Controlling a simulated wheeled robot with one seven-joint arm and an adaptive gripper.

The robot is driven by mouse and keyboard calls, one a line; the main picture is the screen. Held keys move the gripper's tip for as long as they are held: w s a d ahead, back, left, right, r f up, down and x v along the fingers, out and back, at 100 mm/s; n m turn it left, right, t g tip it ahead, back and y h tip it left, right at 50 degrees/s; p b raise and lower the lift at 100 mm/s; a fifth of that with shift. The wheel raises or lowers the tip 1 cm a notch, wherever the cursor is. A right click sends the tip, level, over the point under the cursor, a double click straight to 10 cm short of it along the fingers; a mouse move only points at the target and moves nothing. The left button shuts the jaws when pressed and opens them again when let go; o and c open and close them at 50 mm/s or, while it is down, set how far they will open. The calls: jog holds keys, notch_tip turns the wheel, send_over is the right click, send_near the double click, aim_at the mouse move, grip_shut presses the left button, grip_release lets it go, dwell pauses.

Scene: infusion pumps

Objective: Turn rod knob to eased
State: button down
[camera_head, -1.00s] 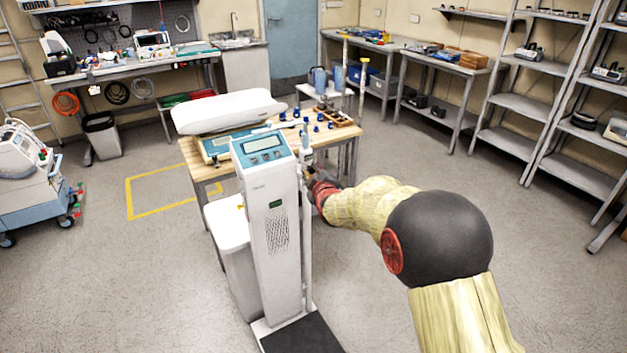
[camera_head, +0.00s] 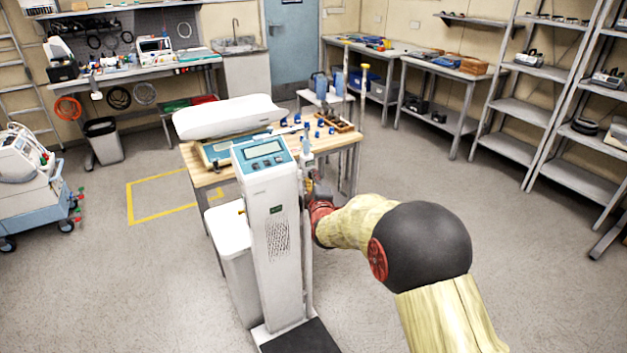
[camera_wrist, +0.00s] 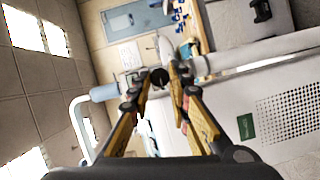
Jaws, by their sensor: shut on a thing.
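The white column scale (camera_head: 268,215) stands in the middle of the head view, with a pale upright rod (camera_head: 307,255) along its right side. My gripper (camera_head: 311,188) is at the rod's upper part, at the right of the column. In the wrist view my gripper (camera_wrist: 160,80) has its yellow fingers closed around a small dark round knob (camera_wrist: 158,76). The rod (camera_wrist: 245,55) runs beside the fingertips there. The fingers hide part of the knob, and I cannot read its turn angle.
A wooden table (camera_head: 203,178) behind the column bears a white baby scale (camera_head: 228,115) and small blue parts. A white bin (camera_head: 232,255) stands left of the column. A black platform (camera_head: 300,338) lies at its foot. The floor to the right is clear.

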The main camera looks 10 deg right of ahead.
jog(key=shift+f, duration=0.1)
jog(key=c, duration=1.7)
grip_release()
jog(key=shift+o, duration=0.2)
jog(key=s+r, duration=0.1)
jog(key=s, duration=1.1)
jog(key=shift+a, duration=0.45)
